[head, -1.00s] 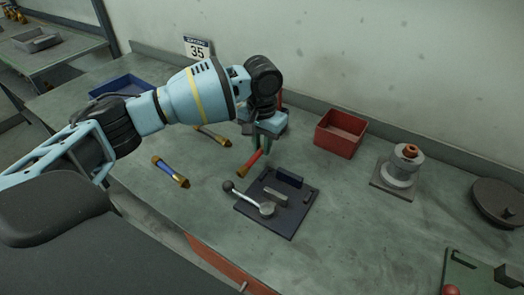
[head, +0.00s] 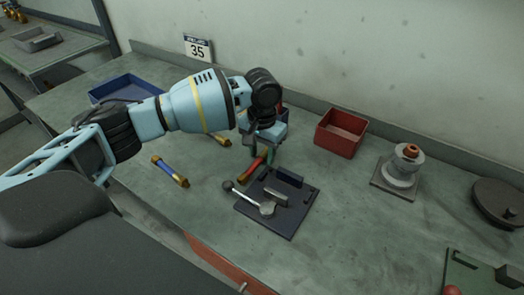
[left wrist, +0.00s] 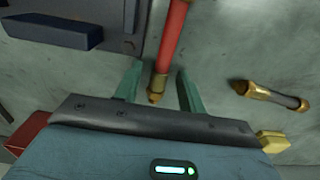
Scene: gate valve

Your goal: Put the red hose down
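The red hose (head: 251,170), with brass ends, lies slanted on the bench just left of a dark clamp plate. In the left wrist view the red hose (left wrist: 171,45) runs down to a brass tip between the two green fingers. My left gripper (head: 257,156) is above it, pointing down. In the left wrist view my left gripper (left wrist: 159,88) is open, with a gap showing on both sides of the hose tip. The hose's far end is out of the wrist view. My right gripper is not in view.
The dark clamp plate (head: 285,226) with a ball-ended lever is close to the hose. A blue hose (head: 170,171) lies left. A red bin (head: 340,134), a blue tray (head: 125,88) and a grey flanged fitting (head: 402,172) stand around. The bench front centre is clear.

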